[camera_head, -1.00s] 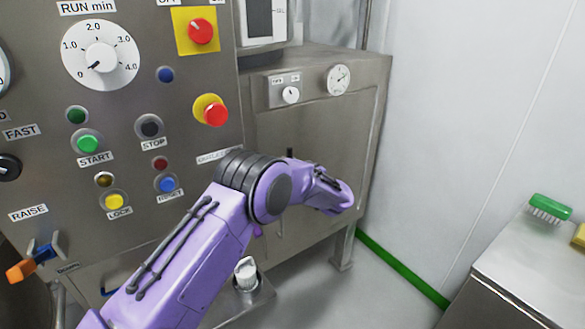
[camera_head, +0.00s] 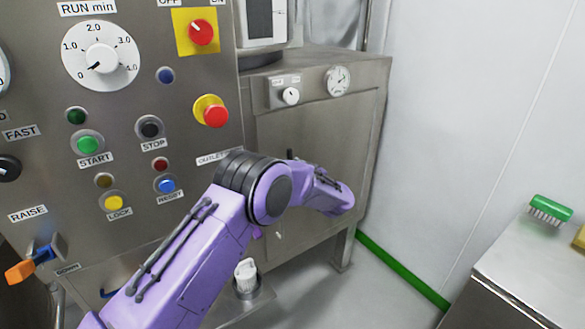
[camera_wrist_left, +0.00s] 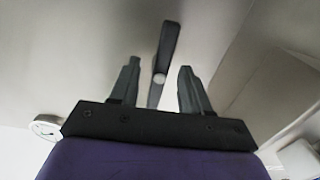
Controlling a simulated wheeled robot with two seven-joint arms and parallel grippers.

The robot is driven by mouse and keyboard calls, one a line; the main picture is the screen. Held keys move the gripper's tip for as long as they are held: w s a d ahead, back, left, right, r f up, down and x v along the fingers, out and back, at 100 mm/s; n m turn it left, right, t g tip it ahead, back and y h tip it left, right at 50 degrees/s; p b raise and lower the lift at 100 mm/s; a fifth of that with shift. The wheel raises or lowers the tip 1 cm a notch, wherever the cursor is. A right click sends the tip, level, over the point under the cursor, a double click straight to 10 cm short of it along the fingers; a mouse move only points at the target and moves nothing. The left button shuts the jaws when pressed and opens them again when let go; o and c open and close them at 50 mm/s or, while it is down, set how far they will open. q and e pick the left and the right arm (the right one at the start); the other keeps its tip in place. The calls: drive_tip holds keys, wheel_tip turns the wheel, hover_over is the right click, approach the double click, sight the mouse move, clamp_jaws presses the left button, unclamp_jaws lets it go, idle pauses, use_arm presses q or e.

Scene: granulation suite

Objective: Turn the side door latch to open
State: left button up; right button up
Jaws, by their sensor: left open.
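The side door (camera_head: 315,125) is the grey metal panel under the small dial, and it looks closed. In the left wrist view, a dark latch lever (camera_wrist_left: 168,42) with a pale round pivot stands on the panel, tilted slightly from vertical. My left gripper (camera_wrist_left: 160,78) is open, with one finger on each side of the latch's lower part. I cannot tell whether either finger touches it. In the head view my purple left arm covers the gripper and most of the latch area. My right gripper is not in view.
A control panel (camera_head: 130,200) with buttons and knobs stands at left. A gauge (camera_head: 338,80) and a small knob (camera_head: 291,95) sit above the door. A metal bench (camera_head: 530,270) with a green brush (camera_head: 549,209) is at right.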

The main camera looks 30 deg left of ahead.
use_arm(q)
drive_tip(key=b+v, duration=0.1)
drive_tip(key=v, duration=0.9)
drive_tip(key=shift+d, duration=0.15)
drive_tip(key=shift+s+f, duration=0.1)
